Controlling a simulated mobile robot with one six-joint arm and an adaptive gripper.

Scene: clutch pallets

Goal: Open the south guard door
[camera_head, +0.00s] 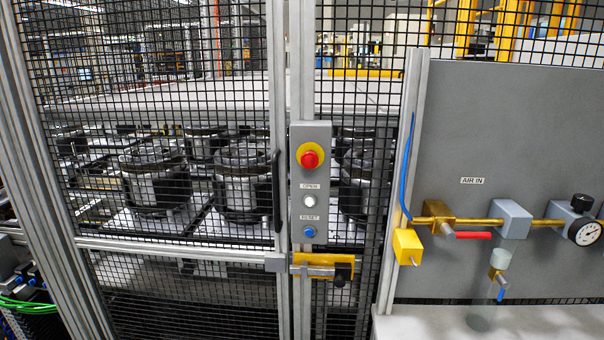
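A guard door (160,244) of black mesh in a grey metal frame fills the left and middle of the head view, and looks closed. A black vertical handle (277,190) is on its right edge. A yellow latch (322,266) with a metal bolt and a black knob sits low at the post beside the door; I cannot tell whether the bolt is engaged. A grey control box (310,235) on the post carries a red emergency button (310,158), a white OPEN button (309,200) and a blue RESET button (309,232). My gripper is not in view.
Behind the mesh, several round dark clutch parts (243,185) stand on pallets. On the right, a grey panel (510,120) labelled AIR IN carries a brass pipe, a red-handled valve (455,232), a yellow block (407,246) and a gauge (587,232). A pale ledge (540,325) juts out below.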

